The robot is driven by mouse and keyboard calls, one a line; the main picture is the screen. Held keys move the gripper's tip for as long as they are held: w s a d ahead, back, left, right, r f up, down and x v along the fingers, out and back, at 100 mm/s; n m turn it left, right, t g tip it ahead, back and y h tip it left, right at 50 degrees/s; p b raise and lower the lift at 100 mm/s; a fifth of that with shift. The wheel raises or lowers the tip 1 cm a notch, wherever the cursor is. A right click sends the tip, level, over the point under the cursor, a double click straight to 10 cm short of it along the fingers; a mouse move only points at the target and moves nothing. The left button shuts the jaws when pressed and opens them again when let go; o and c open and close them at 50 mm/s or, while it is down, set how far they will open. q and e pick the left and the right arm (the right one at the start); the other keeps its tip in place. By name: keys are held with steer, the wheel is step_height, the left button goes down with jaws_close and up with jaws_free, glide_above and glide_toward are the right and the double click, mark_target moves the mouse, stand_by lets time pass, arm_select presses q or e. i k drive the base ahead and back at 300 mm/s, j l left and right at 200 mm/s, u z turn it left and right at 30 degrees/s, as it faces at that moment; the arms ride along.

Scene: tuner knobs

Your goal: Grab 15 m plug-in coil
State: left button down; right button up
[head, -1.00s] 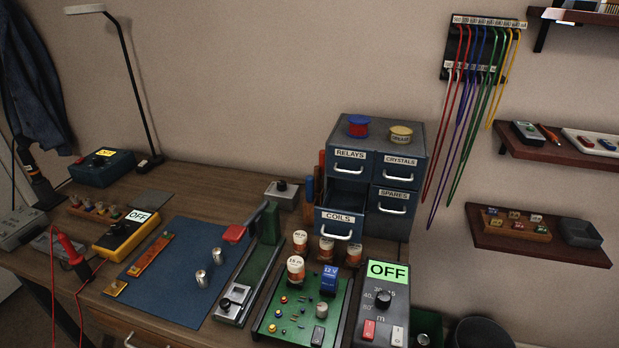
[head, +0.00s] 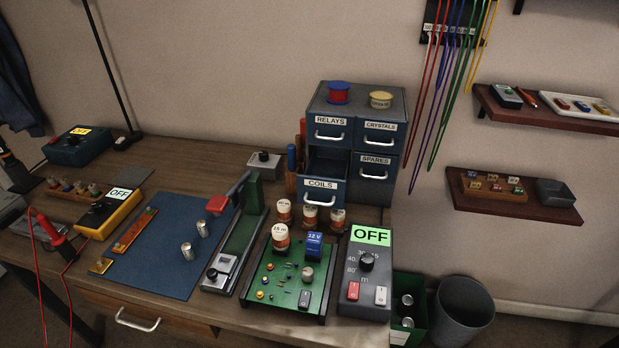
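The 15 m plug-in coil (head: 280,238) is a short cylinder with a copper-brown winding and a white label and top. It stands upright at the back left of the green circuit board (head: 268,277), beside a blue 12 V block (head: 314,245). Several similar coils stand close behind it, such as the back left one (head: 283,208) and the right one (head: 338,219). How the 15 m coil is seated in the board is hidden. Neither of my grippers is in view.
The open COILS drawer (head: 320,190) of the blue cabinet (head: 352,105) juts out behind the coils. A tuner box reading OFF (head: 366,270) stands right of the board. A lever device (head: 240,220) stands left of it. A blue mat (head: 160,250) has clear space.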

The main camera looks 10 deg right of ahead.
mark_target(280, 234)
steer(key=i+j+z, duration=0.1)
steer(key=j+z, duration=0.35)
steer(key=j, duration=0.25)
steer(key=j+z, duration=0.45)
steer(key=j, duration=0.25)
